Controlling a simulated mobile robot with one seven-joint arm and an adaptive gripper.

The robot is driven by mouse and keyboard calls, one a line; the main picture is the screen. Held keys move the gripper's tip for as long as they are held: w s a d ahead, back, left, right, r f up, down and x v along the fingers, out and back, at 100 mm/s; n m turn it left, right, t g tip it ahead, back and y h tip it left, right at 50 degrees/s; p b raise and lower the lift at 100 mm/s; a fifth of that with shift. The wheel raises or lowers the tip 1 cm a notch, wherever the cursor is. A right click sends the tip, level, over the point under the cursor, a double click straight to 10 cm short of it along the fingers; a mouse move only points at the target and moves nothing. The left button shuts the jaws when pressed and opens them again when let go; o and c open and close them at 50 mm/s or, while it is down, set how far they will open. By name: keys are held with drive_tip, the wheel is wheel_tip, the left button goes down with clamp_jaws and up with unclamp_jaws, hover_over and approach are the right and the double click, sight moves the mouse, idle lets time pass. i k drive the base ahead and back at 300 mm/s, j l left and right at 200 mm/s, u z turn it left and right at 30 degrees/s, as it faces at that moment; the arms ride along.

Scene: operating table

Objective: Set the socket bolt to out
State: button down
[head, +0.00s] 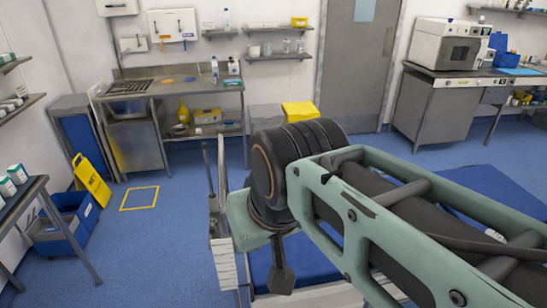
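The operating table shows only in part below and behind the large arm, with a blue pad (312,262) and a pale edge at the bottom. A metal upright (222,225) with thin rods and a pale stepped block stands left of the arm's dark joint. I cannot make out the socket bolt or tell whether it is in or out. The green arm frame and dark joint fill the lower middle and right and hide much of the table. I cannot pick out my gripper or its fingers.
A steel bench (175,95) stands at the back left, with a yellow box (300,112) to its right. A yellow floor sign (92,180) and blue crates (68,222) are at the left. A cabinet (437,108) stands back right. Blue floor is clear at lower left.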

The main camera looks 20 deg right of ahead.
sight(213, 230)
drive_tip(key=z, duration=2.15)
drive_tip(key=u, duration=2.15)
drive_tip(key=j+z, duration=0.5)
drive_tip(key=j, duration=0.55)
drive_tip(key=i, duration=0.55)
